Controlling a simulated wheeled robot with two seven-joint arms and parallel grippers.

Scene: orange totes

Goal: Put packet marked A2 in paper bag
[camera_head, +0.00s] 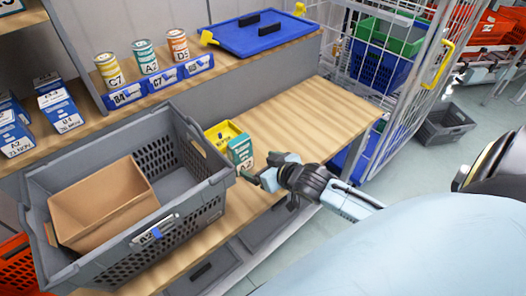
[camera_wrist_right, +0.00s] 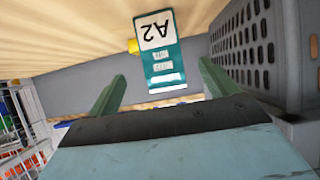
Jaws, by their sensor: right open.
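The packet marked A2 (camera_head: 241,152) is teal and white and stands upright on the wooden table, right of the grey crate. In the right wrist view the packet (camera_wrist_right: 162,52) shows its A2 label upside down, ahead of and between the fingertips. My right gripper (camera_head: 258,177) is open, close in front of the packet; I see no grip on it. It also shows in the wrist view (camera_wrist_right: 162,88). The brown paper bag (camera_head: 92,213) is open-topped and lies inside the grey crate. My left gripper is not in view.
The grey crate (camera_head: 180,215) has a high wall close left of the packet. A yellow container (camera_head: 218,134) is right behind the packet. Cans marked C7, A2 and D5 (camera_head: 145,57) stand on the rear shelf near a blue lid (camera_head: 250,36). The table's right part (camera_head: 310,115) is clear.

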